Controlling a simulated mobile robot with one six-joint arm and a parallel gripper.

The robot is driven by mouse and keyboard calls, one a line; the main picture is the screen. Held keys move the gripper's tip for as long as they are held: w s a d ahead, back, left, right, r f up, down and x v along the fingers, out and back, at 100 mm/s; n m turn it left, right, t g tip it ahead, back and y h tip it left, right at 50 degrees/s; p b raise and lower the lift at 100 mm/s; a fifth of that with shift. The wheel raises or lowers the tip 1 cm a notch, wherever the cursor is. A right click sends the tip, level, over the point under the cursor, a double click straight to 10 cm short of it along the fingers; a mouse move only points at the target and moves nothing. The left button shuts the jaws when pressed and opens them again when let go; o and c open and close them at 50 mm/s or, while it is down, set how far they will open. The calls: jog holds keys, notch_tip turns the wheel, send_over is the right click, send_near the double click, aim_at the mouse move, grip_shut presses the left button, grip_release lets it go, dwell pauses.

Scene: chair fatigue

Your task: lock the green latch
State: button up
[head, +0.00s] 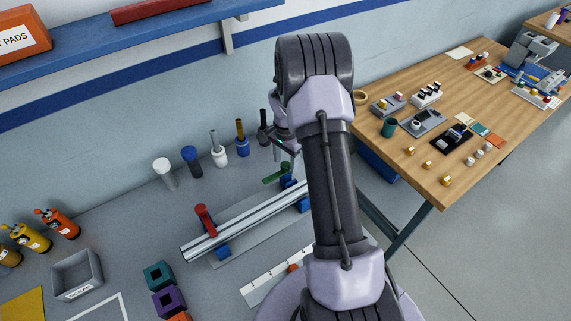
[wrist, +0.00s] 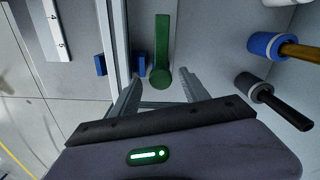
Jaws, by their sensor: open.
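The green latch (head: 277,174) is a lever at the far end of a silver rail (head: 245,222) on the grey bench, partly behind my arm in the head view. In the wrist view the green latch (wrist: 162,48) stretches up the picture, its rounded end nearest my gripper. My gripper (wrist: 160,86) is open, its fingers on either side of that rounded end. I cannot tell whether they touch it. In the head view my gripper (head: 287,150) is just above the latch, partly hidden by my arm.
A red lever (head: 205,218) stands at the rail's near end. Several handled tools in cups line the wall, including a blue one (head: 242,140) and a black one (head: 264,130) close to my gripper. A white ruler (head: 270,280) lies in front. A wooden table (head: 440,180) stands right.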

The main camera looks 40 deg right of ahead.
jog(key=shift+f, duration=0.45)
grip_shut()
dwell(1.1)
